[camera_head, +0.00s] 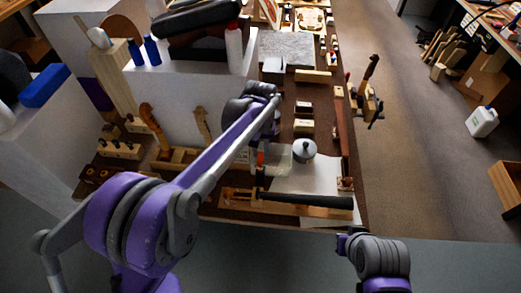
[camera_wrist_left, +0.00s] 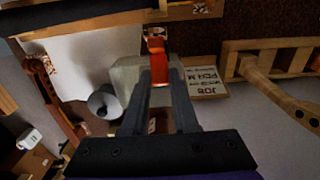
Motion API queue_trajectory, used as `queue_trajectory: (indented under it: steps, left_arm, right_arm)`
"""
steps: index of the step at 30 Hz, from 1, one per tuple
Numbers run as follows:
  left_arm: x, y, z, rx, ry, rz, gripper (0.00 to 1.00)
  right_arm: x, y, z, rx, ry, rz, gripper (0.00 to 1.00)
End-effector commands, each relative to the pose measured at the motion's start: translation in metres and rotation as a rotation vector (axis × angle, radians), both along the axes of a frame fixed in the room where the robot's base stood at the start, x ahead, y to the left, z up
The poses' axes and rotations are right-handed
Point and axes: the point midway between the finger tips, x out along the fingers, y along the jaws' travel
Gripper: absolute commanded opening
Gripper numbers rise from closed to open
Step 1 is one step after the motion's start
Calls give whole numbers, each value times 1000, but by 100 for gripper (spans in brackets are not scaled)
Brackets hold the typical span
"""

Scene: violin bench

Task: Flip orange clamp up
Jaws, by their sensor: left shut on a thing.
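The orange clamp (camera_wrist_left: 156,46) stands between the fingers of my left gripper (camera_wrist_left: 160,80) in the left wrist view. The fingers are shut on it, one on each side. In the head view a small orange part of the clamp (camera_head: 260,158) shows below my left wrist, near the left edge of the white sheet. My left gripper's fingers are mostly hidden there by the arm. Part of my right arm shows at the bottom right of the head view, off the bench front, but its fingers do not show.
A grey round pot (camera_head: 304,150) stands on the white sheet (camera_head: 318,178), right of the clamp. A long dark bar (camera_head: 305,200) lies along the bench's front edge. A wooden tool holder (camera_head: 178,160) is to the left. A labelled box (camera_wrist_left: 204,80) is beside the clamp.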

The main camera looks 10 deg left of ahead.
Motion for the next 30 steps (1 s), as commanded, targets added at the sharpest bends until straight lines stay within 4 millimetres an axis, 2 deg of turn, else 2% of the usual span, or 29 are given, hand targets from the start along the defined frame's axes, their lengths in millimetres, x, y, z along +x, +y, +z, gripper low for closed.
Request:
queue_trajectory:
  steps: [17,30]
  left_arm:
    - [4,0,0,1,22,1,0]
    - [29,0,-7,0,315,1,0]
  right_arm:
    - [0,0,0,0,0,0,0]
    - [1,0,4,0,-3,0,0]
